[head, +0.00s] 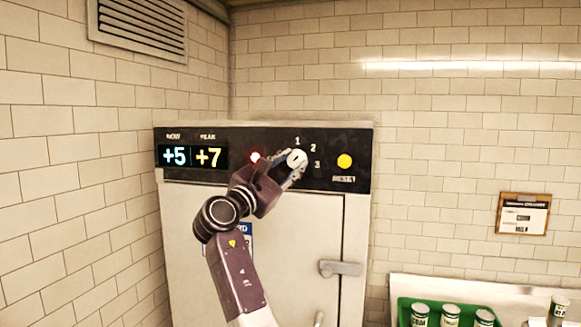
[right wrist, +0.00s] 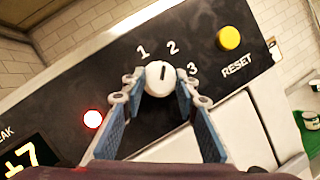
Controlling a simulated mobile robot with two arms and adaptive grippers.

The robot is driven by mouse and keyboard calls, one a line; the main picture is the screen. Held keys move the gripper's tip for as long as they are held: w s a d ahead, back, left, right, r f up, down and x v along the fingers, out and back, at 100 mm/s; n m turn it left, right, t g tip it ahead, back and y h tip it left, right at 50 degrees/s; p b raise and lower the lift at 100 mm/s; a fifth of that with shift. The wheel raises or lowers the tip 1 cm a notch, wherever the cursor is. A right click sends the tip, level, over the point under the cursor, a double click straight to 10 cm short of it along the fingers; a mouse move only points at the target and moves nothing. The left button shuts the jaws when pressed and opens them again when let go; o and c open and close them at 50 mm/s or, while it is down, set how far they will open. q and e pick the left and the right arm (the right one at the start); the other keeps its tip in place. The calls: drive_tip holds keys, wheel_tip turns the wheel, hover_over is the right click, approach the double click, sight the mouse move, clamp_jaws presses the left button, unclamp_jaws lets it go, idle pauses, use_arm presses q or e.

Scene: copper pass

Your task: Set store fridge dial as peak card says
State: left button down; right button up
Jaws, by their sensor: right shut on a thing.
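The white dial (head: 297,159) is on the black control panel of the store fridge (head: 290,215), with the numerals 1, 2 and 3 around its upper right. My right gripper (head: 293,170) is shut on the dial, with a finger on each side. The panel display (head: 192,156) reads NOW +5 and PEAK +7. A blue-edged card (head: 246,235) on the fridge door is mostly hidden behind my right arm. Its text is unreadable. My left gripper is out of view.
A red light (head: 256,156) glows left of the dial, and a yellow RESET button (head: 344,161) is to its right. The door handle (head: 341,268) sticks out below. A wall notice (head: 523,214) hangs at right, above a green crate (head: 403,306) with several jars.

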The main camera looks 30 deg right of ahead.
drive_tip(key=shift+r+m+g, duration=0.25)
drive_tip(key=shift+m+g, duration=0.15)
drive_tip(key=shift+m, duration=0.4)
drive_tip(key=o, duration=1.1)
drive_tip(key=shift+w+d+f, duration=0.1)
drive_tip(key=shift+o, duration=0.2)
drive_tip(key=shift+f, duration=0.1)
drive_tip(key=shift+a, duration=0.25)
drive_tip(key=v, duration=1.1)
drive_tip(key=shift+a, duration=0.15)
drive_tip(key=shift+f, duration=0.15)
